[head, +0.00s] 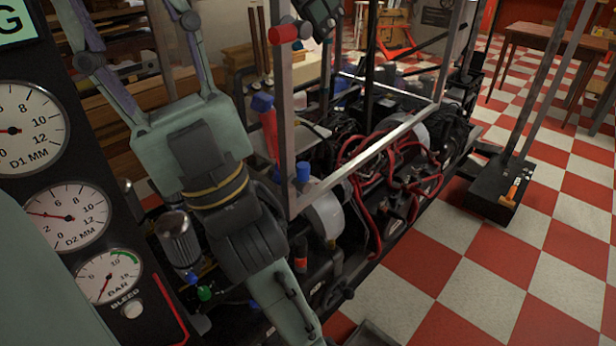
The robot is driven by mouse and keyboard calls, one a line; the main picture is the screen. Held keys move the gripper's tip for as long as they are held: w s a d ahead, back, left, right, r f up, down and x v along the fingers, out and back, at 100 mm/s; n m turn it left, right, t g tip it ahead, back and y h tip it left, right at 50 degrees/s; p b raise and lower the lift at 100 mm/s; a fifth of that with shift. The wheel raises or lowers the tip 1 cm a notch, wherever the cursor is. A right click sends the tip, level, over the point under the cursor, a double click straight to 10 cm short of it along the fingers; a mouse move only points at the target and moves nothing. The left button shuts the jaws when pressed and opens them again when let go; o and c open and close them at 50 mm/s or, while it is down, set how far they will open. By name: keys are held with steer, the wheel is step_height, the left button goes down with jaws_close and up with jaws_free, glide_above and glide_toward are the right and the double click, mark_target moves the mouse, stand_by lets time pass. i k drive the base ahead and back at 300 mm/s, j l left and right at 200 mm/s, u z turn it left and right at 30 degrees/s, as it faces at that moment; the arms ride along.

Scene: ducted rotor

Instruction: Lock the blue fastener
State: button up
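My gripper (138,36) is in the upper left, pale green with a dark wrist, pointing up and away from the machine's lower part. Its two fingers stand wide apart with no object seen between them; the tips are cut off by the top edge. Several blue parts show on the machine: a blue cap (303,172) beside the metal frame, a blue block (262,102) on a red handle, and a small blue knob (190,278) below my wrist. I cannot tell which one is the blue fastener or whether it is locked. My arm hides part of the machine.
A dark gauge panel (101,225) stands close on the left. A metal frame (372,154) rises over the machine, with red hoses (368,165) behind it. A dark base with posts (492,187) stands on the right. The checkered floor (480,290) at lower right is mostly clear.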

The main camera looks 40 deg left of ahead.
mark_target(299, 180)
steer(key=i+l+u, duration=0.1)
steer(key=l+u, duration=0.2)
steer(key=l, duration=0.35)
steer(key=l+u, duration=0.3)
steer(key=l, duration=0.3)
